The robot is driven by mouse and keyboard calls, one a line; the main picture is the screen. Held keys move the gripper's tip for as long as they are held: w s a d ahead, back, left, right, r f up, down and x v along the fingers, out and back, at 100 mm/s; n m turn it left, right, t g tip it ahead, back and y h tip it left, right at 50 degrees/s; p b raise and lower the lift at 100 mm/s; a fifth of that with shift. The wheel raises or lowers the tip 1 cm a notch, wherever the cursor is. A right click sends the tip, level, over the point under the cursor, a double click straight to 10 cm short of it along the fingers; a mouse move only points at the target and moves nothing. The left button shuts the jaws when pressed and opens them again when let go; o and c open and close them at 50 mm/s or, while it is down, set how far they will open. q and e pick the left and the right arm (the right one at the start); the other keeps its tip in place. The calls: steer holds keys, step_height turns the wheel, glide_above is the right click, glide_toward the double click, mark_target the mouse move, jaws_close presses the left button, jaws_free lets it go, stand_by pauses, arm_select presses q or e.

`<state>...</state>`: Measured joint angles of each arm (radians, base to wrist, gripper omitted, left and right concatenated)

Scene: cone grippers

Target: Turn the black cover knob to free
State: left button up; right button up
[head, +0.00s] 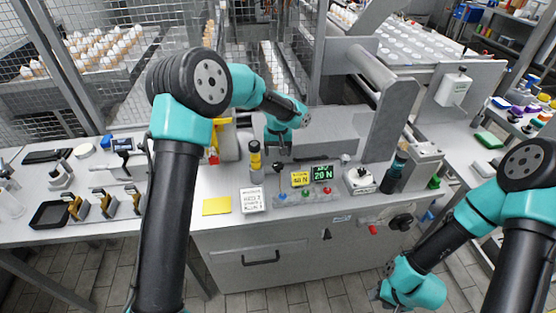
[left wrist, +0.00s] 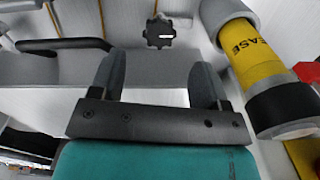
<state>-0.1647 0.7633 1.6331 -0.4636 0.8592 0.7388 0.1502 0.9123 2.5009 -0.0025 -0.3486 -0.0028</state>
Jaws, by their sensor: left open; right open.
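A black lobed knob (left wrist: 159,33) with a pale mark shows in the left wrist view, on a pale panel ahead of my left gripper. In the head view that spot seems hidden behind my left arm. My left gripper (head: 278,152) is over the back of the bench; its two fingers (left wrist: 159,82) are apart and empty, with the knob visible beyond the gap, not touched. Another black knob (head: 402,221) is on the bench's front panel. My right gripper (head: 379,293) is low at the front right, open, its fingers barely visible, apart from the bench.

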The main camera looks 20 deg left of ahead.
mark_target(278, 166)
arm_select(q)
step_height(278, 166, up, 11)
steer(key=shift+f, duration=0.2)
stand_by(0.3)
